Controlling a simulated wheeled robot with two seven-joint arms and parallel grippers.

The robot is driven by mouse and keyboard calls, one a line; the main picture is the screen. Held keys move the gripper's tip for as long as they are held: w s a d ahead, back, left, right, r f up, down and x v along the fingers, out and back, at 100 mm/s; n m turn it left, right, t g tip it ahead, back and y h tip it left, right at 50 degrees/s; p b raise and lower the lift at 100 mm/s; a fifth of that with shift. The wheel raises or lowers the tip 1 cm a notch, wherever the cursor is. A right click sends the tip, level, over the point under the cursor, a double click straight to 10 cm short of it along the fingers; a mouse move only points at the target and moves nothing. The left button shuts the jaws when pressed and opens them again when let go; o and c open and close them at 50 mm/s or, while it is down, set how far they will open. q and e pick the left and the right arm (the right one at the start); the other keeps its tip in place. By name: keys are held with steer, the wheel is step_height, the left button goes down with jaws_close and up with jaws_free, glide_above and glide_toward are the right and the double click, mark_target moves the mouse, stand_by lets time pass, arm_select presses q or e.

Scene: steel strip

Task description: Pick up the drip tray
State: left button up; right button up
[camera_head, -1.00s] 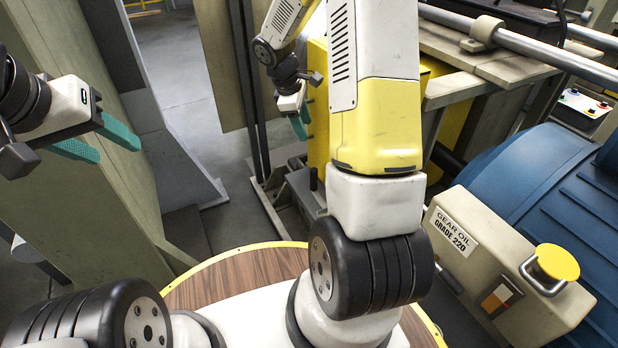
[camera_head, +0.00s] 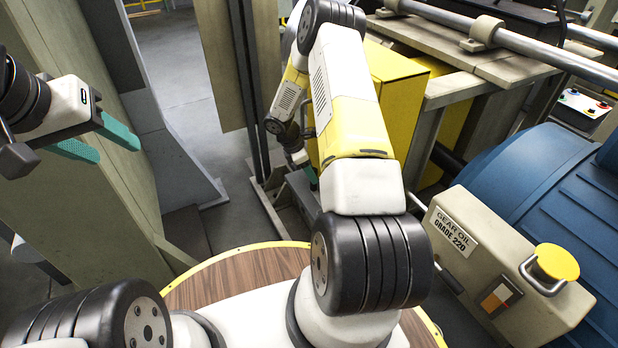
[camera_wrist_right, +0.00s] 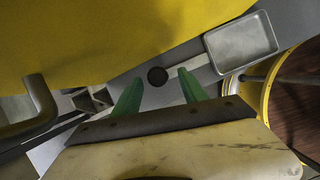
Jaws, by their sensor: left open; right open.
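In the right wrist view, a shallow grey metal tray (camera_wrist_right: 243,45) with a raised rim, which looks like the drip tray, lies at the upper right. A pale bar runs from its left side toward a round black knob (camera_wrist_right: 157,76). My right gripper (camera_wrist_right: 160,78) is open and empty, its green fingers on either side of the knob in the picture; I cannot tell the gap in depth. In the head view, my right gripper (camera_head: 313,178) is small and partly hidden near the yellow housing. My left gripper (camera_head: 118,150) is open and empty at the left.
A yellow housing (camera_head: 402,85) stands right beside my right arm and fills the top of the wrist view. A beige gear oil box (camera_head: 500,262) and blue ribbed cover (camera_head: 530,190) are at the right. Grey floor (camera_head: 180,80) is clear behind the left post.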

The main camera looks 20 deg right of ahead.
steer(key=x, duration=0.3)
steer(key=shift+f, duration=0.15)
steer(key=shift+c, duration=0.2)
jaws_close()
